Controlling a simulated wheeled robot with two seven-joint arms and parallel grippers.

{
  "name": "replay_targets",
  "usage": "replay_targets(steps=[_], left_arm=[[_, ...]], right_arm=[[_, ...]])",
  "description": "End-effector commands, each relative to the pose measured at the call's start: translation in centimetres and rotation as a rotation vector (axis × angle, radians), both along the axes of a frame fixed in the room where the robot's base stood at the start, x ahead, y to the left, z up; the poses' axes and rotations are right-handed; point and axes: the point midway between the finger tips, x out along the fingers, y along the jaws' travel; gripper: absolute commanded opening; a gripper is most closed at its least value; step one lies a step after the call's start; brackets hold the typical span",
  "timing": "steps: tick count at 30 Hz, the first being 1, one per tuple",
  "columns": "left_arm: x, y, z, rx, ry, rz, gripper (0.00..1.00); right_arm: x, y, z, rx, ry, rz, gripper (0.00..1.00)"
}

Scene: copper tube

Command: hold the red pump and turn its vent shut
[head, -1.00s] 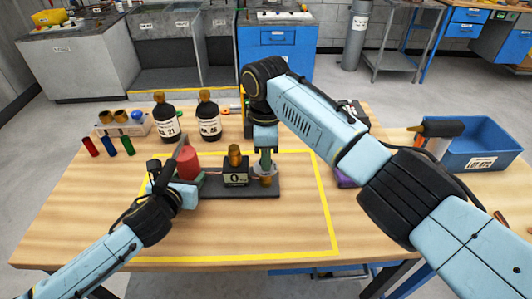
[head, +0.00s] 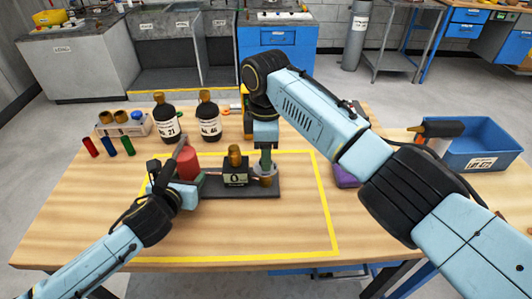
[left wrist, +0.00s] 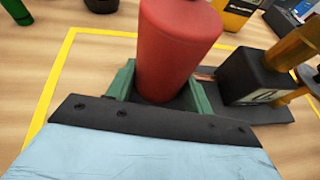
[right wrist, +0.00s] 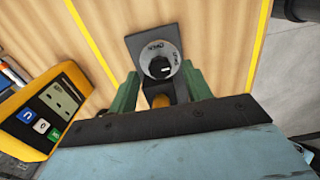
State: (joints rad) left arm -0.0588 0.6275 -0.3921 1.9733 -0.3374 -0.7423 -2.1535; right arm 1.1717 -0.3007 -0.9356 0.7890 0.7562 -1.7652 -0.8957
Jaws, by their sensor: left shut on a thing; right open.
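The red pump (head: 187,165) has an upright red cylinder on a dark base plate (head: 225,190) inside the yellow outline. My left gripper (head: 183,181) is shut on the red cylinder, and the left wrist view shows the pump (left wrist: 175,50) between its green fingers. The vent (head: 265,177) is at the right end of the plate. In the right wrist view, the vent (right wrist: 160,65) is a grey dial with a black knob and a white pointer mark. My right gripper (right wrist: 163,92) is open above the vent, its fingers on either side; contact cannot be told.
A dark block with a brass top (head: 235,168) stands mid-plate. Behind are two dark bottles (head: 165,120), small coloured cylinders (head: 108,147), a tray (head: 125,128) and a yellow meter (right wrist: 45,112). A blue bin (head: 485,140) stands right. The front table is clear.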

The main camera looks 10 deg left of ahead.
Motion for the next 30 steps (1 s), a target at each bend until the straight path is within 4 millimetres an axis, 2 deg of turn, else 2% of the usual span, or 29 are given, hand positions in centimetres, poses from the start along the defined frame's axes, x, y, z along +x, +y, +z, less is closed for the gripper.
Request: replay_targets(steps=[9, 15, 21, 30], left_arm=[[0.1, 0.2, 0.1, 0.004, -0.002, 0.003, 0.00], [0.1, 0.1, 0.1, 0.003, -0.002, 0.002, 0.00], [0.1, 0.1, 0.1, 0.003, -0.002, 0.002, 0.00], [0.1, 0.1, 0.1, 0.003, -0.003, 0.001, 0.00]], right_arm=[[0.0, 0.0, 6.8, 0.003, -0.004, 0.000, 0.49], [0.0, 0.0, 9.8, 0.002, -0.002, -0.001, 0.49], [0.0, 0.0, 10.8, 0.001, 0.000, 0.000, 0.49], [0.0, 0.0, 10.8, 0.001, 0.000, 0.000, 0.49]])
